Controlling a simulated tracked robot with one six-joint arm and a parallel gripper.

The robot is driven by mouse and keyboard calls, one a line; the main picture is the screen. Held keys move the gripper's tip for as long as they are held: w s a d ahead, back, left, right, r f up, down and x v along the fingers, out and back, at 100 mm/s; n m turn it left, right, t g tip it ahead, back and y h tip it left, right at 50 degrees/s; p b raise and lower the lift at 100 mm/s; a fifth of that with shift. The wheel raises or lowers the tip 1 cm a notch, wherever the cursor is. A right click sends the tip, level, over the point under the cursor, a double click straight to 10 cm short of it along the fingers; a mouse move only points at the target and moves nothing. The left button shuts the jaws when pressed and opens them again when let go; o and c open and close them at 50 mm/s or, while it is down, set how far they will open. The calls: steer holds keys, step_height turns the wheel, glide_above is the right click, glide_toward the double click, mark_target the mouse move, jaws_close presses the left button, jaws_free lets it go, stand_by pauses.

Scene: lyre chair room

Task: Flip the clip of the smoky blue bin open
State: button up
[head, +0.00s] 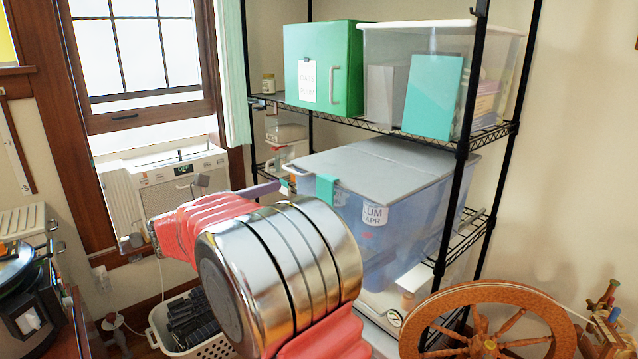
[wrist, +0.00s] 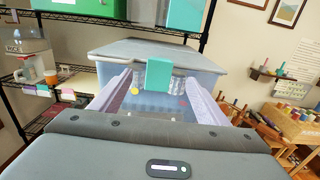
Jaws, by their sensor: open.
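The smoky blue bin (head: 405,215) stands on the middle shelf with its grey lid (head: 375,165) on. It also shows straight ahead in the wrist view (wrist: 112,68). The teal clip (head: 326,187) hangs over the lid's near edge, down against the bin's front; it is centred in the wrist view (wrist: 158,76). My gripper (wrist: 158,82) is open and empty, with one pale purple finger on each side of the clip. The fingers appear apart from the clip. In the head view my arm hides much of the gripper and the bin's lower front.
A green box (head: 322,65) and a clear bin (head: 385,60) with a teal folder sit on the shelf above. Black rack posts (head: 462,150) stand at the bin's right. A wooden spinning wheel (head: 490,300) is at the lower right, a white basket (head: 190,330) below my arm.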

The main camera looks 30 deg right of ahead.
mark_target(324, 180)
steer(key=d, duration=0.4)
steer(key=w+d, duration=0.1)
steer(key=d, duration=0.6)
steer(key=shift+w+d, duration=0.25)
steer(key=shift+d, duration=0.05)
steer(key=c, duration=1)
steer(key=shift+a+f+t+h, duration=0.1)
steer(key=shift+a+f+h, duration=0.15)
steer(key=shift+h, duration=0.6)
steer(key=shift+a+f+t+h, duration=0.1)
steer(key=shift+a+f+h, duration=0.15)
steer(key=shift+h, duration=0.55)
steer(key=shift+a+f+t+h, duration=0.1)
steer(key=shift+a+f+h, duration=0.15)
steer(key=shift+h, duration=0.6)
steer(key=shift+c, duration=0.2)
steer(key=o, duration=1)
steer(key=shift+o, duration=0.2)
steer(key=v, duration=1.3)
steer(key=shift+a+f, duration=0.2)
steer(key=shift+a, duration=0.15)
